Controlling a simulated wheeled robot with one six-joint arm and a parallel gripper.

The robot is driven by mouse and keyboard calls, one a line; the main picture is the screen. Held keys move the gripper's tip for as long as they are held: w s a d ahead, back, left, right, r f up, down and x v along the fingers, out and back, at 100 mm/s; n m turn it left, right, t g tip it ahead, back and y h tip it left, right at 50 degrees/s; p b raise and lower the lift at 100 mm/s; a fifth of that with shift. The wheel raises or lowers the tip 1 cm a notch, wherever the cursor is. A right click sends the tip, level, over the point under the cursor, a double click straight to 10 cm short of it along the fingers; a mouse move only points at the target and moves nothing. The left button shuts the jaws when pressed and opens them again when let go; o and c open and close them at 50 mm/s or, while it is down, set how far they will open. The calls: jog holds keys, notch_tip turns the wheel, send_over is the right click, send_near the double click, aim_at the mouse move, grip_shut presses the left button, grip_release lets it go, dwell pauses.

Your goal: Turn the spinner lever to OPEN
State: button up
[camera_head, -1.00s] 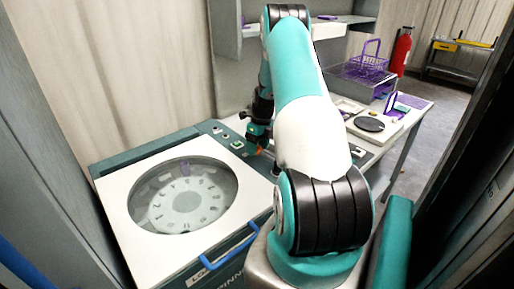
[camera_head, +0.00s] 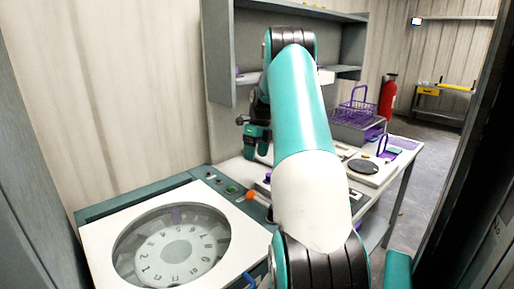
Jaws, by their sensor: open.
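The spinner (camera_head: 95,232) stands at lower left, a white-topped machine with a round clear window over a numbered wheel. On the dark green panel behind its lid, an orange-tipped part (camera_head: 251,196) shows, probably the lever's knob. Its setting is too small to read, and my arm hides part of the area to its right. My gripper (camera_head: 250,150) is above and behind this orange tip, apart from it. It is open, with nothing seen in it, though the fingertips are small and partly hidden by my arm.
A blue handle (camera_head: 249,281) is at the spinner's front. Small buttons (camera_head: 220,182) line the panel. A grey shelf (camera_head: 250,92) hangs behind my gripper. To the right, a bench holds a dark round plate (camera_head: 363,167) and a purple wire basket (camera_head: 357,112). A red extinguisher (camera_head: 387,98) stands beyond.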

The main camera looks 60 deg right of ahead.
jog(key=shift+d+r, duration=0.15)
jog(key=shift+r, duration=0.6)
jog(key=shift+d+r, duration=0.15)
jog(key=shift+r, duration=0.55)
jog(key=w+a+r+n, duration=0.2)
jog(key=a+n, duration=0.4)
jog(key=a, duration=0.4)
jog(key=w+a+r+n, duration=0.2)
jog(key=w+a+n, duration=0.1)
jog(key=a+n, duration=0.55)
jog(key=w+a+r+n, duration=0.25)
jog(key=a+n, duration=0.25)
jog(key=a, duration=0.6)
jog(key=s+a+r+n+y, duration=0.1)
jog(key=s+a+n, duration=0.4)
jog(key=a+n, duration=0.3)
jog(key=s+a+n, duration=0.4)
jog(key=a+n, duration=0.1)
jog(key=a, duration=0.5)
jog(key=s+a+f+n+y, duration=0.1)
jog(key=s+a+n, duration=0.6)
jog(key=s+n, duration=0.5)
jog(key=shift+s+a, duration=0.25)
jog(key=shift+a, duration=0.15)
jog(key=shift+f, duration=0.1)
